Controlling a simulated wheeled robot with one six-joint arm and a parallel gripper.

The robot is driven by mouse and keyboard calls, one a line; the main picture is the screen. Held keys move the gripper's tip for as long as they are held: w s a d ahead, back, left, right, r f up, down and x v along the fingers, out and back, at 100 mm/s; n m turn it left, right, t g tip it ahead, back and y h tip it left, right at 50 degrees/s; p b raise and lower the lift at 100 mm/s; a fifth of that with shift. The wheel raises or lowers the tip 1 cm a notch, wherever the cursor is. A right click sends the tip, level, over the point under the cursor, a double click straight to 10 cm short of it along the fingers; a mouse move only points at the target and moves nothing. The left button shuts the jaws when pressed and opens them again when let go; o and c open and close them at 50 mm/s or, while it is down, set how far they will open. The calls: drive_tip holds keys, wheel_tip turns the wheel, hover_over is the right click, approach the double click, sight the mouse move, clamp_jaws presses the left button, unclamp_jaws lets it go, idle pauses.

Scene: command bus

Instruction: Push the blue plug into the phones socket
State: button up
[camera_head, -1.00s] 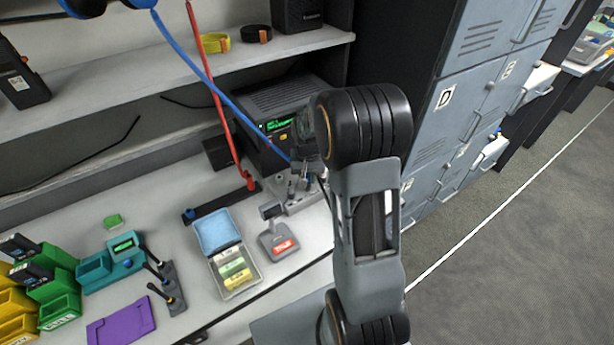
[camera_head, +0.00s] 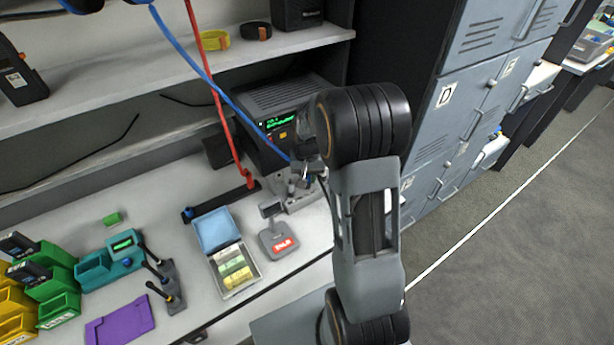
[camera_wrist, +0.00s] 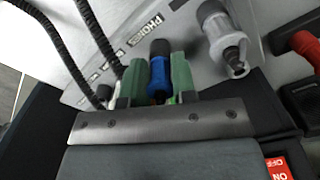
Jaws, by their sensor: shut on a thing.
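The blue plug (camera_wrist: 158,80) is held between the green finger pads of my gripper (camera_wrist: 159,70) in the wrist view. Its dark front end (camera_wrist: 160,47) points at the grey panel (camera_wrist: 110,68), just beside the PHONES label (camera_wrist: 150,27). The phones socket itself is hidden, and I cannot tell how deep the plug sits. In the head view a blue cord (camera_head: 215,88) runs down to where my gripper is, beside the black radio unit (camera_head: 275,108). My arm largely hides the gripper there.
A grey connector (camera_wrist: 226,42) stands right of the plug, with a red plug (camera_wrist: 303,45) beyond it. Black coiled cords (camera_wrist: 92,28) hang at left. A red cord (camera_head: 213,90), a small stand (camera_head: 277,238) and an open case (camera_head: 213,230) are near on the bench.

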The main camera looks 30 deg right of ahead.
drive_tip(key=shift+f, duration=0.35)
idle(0.7)
drive_tip(key=o, duration=0.9)
drive_tip(key=shift+c, duration=0.2)
drive_tip(key=shift+r, duration=0.1)
drive_tip(key=shift+r+p, duration=2.8)
drive_tip(key=shift+r, duration=1.15)
